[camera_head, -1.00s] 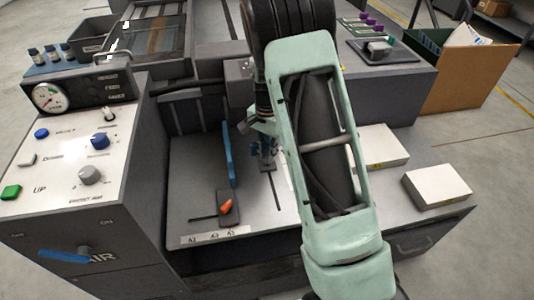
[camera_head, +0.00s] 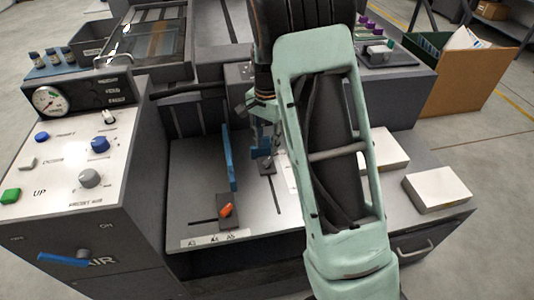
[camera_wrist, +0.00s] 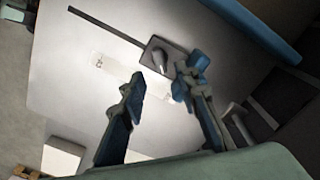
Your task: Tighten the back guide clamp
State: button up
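The back guide clamp (camera_head: 267,166) is a small dark block on the grey feed table (camera_head: 200,170), at the far end of a slot. In the wrist view the clamp (camera_wrist: 157,62) carries a grey rounded lever, just beyond my fingertips. A blue part (camera_wrist: 199,61) lies beside it, partly overlapped by my right finger; I cannot tell whether they touch. My gripper (camera_wrist: 160,84) is open, its two blue-padded fingers apart with nothing between them. In the head view my gripper (camera_head: 262,138) is just above and behind the clamp, partly hidden by my arm.
A long blue side guide (camera_head: 229,158) stands left of the clamp, with an orange-levered clamp (camera_head: 226,210) in front. White boxes (camera_head: 437,190) sit to the right. A control panel (camera_head: 70,160) stands left. The table's front middle is clear.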

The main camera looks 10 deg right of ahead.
aim_at(267, 161)
notch_tip(267, 161, up, 6)
jog(key=shift+f, duration=0.15)
dwell(0.5)
